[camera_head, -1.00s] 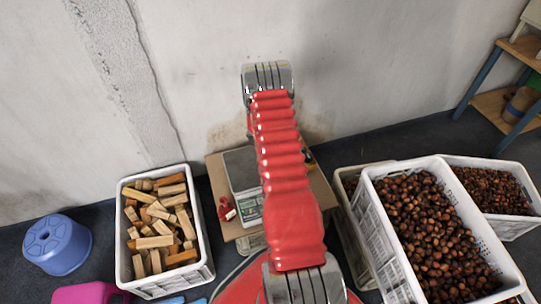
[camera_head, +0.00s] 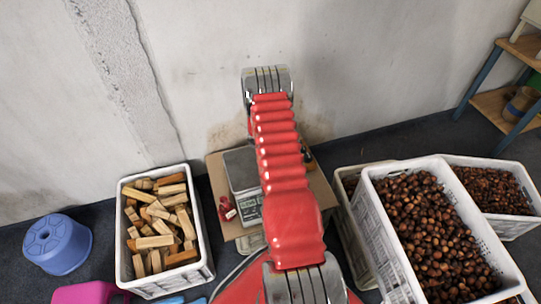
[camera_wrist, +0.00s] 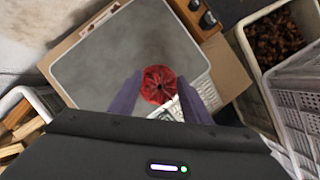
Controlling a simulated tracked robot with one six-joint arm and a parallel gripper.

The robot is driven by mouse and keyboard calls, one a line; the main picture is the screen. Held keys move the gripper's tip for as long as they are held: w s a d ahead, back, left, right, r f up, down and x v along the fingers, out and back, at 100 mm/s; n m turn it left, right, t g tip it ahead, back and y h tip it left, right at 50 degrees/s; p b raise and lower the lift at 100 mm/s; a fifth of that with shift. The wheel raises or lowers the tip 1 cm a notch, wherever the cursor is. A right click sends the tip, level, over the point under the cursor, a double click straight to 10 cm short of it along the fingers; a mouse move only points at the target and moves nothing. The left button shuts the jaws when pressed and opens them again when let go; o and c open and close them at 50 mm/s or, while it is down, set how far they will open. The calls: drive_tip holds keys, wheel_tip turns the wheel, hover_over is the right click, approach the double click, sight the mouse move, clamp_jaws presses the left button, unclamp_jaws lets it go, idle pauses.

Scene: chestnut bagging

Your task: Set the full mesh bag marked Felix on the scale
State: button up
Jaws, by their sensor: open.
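The scale (camera_head: 240,168) has a grey plate and a pale front with a display, and stands on a low board-topped stand. My wrist view shows its plate (camera_wrist: 105,60) largely bare. A red mesh bag (camera_wrist: 160,84), seen from above with its gathered top, appears over the plate's front right part, between my fingers. My gripper (camera_wrist: 158,88) is open, with one purple finger on each side of the bag. No name is readable on it.
A white crate of wood blocks (camera_head: 125,250) stands left, beyond it a blue stool (camera_head: 57,243). White crates of chestnuts (camera_head: 375,225) stand close on the right. Small dark items (camera_wrist: 207,20) sit on the stand behind right. The wall is close behind.

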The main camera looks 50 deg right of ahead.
drive_tip(key=shift+r, duration=0.2)
drive_tip(key=v, duration=1.2)
drive_tip(key=shift+f, duration=0.1)
idle(0.4)
